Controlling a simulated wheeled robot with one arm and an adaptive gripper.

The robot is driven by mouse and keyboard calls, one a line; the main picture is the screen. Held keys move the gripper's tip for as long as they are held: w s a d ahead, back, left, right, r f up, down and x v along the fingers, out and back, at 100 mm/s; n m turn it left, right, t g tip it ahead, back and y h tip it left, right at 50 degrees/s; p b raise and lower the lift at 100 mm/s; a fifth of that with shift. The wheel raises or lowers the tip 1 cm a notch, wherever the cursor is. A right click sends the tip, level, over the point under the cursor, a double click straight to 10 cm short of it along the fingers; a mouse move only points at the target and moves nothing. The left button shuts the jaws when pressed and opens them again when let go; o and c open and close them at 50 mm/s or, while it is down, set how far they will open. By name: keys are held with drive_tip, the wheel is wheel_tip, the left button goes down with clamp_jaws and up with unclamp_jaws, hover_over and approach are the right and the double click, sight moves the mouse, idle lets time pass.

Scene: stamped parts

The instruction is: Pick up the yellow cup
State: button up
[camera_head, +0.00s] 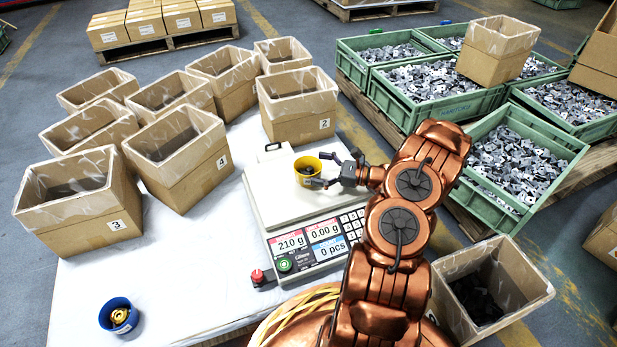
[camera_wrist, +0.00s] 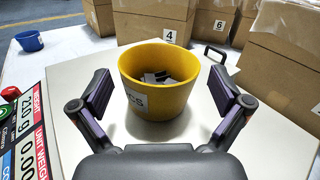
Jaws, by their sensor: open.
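The yellow cup (camera_head: 307,171) stands upright on the white weighing scale's plate (camera_head: 278,196). In the wrist view the yellow cup (camera_wrist: 160,98) holds a few grey metal parts and has a white label on its side. My gripper (camera_head: 335,170) is open, its two dark fingers with purple pads reaching in from the right in the head view. In the wrist view my gripper (camera_wrist: 160,98) has one finger on each side of the cup, with a visible gap on both sides. The scale display (camera_head: 306,243) reads 210 g.
A blue cup (camera_head: 119,315) with brass-coloured parts stands at the table's front left. Several lined cardboard boxes, one numbered 4 (camera_head: 178,158), crowd the table's back and left. Green crates (camera_head: 519,163) of metal parts stand to the right. The white table's (camera_head: 190,262) front middle is clear.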

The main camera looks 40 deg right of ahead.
sight(295, 164)
drive_tip(key=shift+b+x, duration=0.8)
drive_tip(key=shift+x, duration=0.9)
drive_tip(key=c, duration=1.2)
drive_tip(key=shift+r, duration=0.15)
